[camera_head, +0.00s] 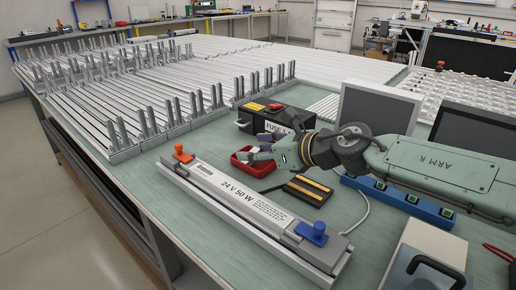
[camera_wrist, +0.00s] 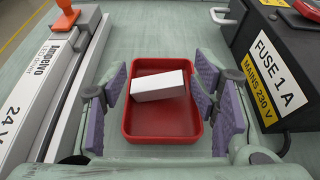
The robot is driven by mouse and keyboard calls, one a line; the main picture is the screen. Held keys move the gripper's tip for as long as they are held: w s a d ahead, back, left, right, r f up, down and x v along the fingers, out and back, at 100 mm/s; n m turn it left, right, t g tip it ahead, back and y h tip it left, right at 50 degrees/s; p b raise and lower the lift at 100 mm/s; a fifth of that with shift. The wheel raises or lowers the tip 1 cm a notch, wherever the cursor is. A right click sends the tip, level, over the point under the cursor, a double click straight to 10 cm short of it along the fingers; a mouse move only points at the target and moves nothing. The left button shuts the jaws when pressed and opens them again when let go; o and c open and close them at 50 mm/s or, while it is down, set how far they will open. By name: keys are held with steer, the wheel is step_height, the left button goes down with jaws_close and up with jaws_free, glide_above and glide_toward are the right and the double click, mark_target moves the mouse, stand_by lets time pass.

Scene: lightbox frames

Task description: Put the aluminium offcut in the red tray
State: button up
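The red tray (camera_wrist: 163,127) sits on the green bench top between the grey power supply bar and the black fuse box; it also shows in the head view (camera_head: 251,169). The aluminium offcut (camera_wrist: 158,86), a pale rectangular block, is inside the tray outline in the wrist view, lying slightly askew towards the tray's far half. My gripper (camera_wrist: 160,100) is open, with purple-padded fingers on either side of the tray. A gap shows between the fingers and the offcut's left end; its right end is close to the right finger, and contact there is unclear.
The grey 24 V bar (camera_head: 242,204) with orange and blue ends lies in front. The black fuse box (camera_head: 275,118) stands behind the tray. A black and yellow box (camera_head: 308,188) and a blue strip (camera_head: 400,198) lie to the right. Upright metal brackets (camera_head: 160,115) line the left.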

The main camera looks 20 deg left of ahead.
steer(key=shift+o, duration=0.9)
steer(key=shift+d+f, duration=0.1)
steer(key=shift+f, duration=0.45)
steer(key=shift+r+p, duration=0.3)
steer(key=v, duration=0.8)
steer(key=r+v, duration=0.1)
steer(key=v, duration=0.3)
steer(key=shift+w+b, duration=0.15)
steer(key=shift+b, duration=0.2)
steer(key=shift+c, duration=0.3)
